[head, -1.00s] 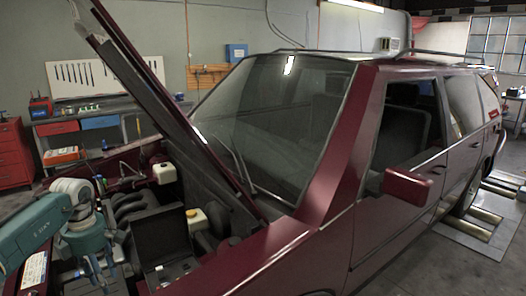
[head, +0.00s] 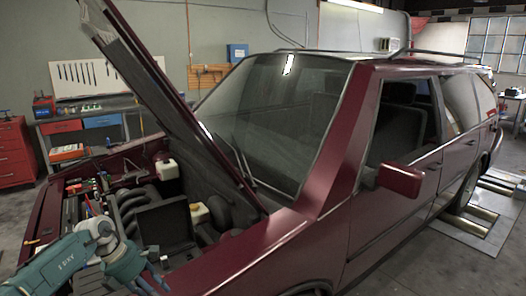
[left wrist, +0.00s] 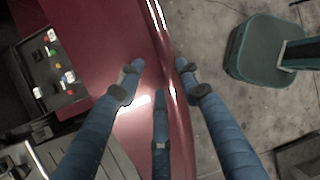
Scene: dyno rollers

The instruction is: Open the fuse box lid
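The fuse box (head: 183,257) sits in the engine bay near the front fender. Its black lid (head: 165,226) stands raised at its back, and the box is open. In the left wrist view the fuse box (left wrist: 68,98) shows several coloured fuses inside, left of my fingers. My left gripper (head: 158,284) is low at the bottom of the head view, beside the box and toward the front fender. In the left wrist view its fingers (left wrist: 158,80) are spread and empty over the maroon fender edge, apart from the lid. My right gripper is not in view.
The raised hood (head: 150,85) slants over the engine bay. The maroon fender (head: 262,248) borders the bay on the right. White-capped reservoirs (head: 199,213) stand behind the fuse box. Concrete floor (left wrist: 220,110) lies open beyond the fender in the left wrist view.

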